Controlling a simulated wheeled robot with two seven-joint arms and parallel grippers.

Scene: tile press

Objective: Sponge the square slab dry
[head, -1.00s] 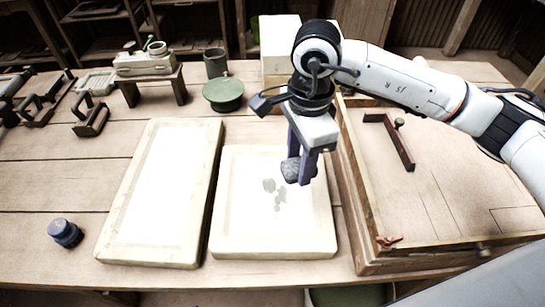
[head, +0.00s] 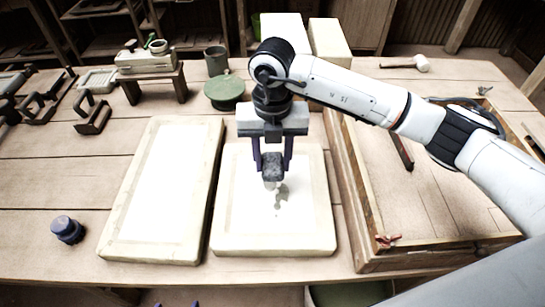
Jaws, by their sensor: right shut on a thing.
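The square slab (head: 233,240) is a pale, thick block lying flat on the table, with a bright white face inside a cream rim. Grey damp-looking patches (head: 281,194) show near the middle of its face. My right gripper (head: 272,170) is over the slab, fingers pointing down, shut on a dark grey sponge (head: 272,163). The sponge is just beside and partly in front of the patches; I cannot tell whether it touches the face. My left gripper (head: 177,305) shows only as two purple fingertips, apart, at the bottom edge.
A longer pale slab (head: 120,245) lies close to the left. A wooden-framed tray (head: 365,225) stands close to the right. A dark blue knob-like pot (head: 67,229) is at the far left. A green round lidded thing (head: 224,89) stands behind the slabs.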

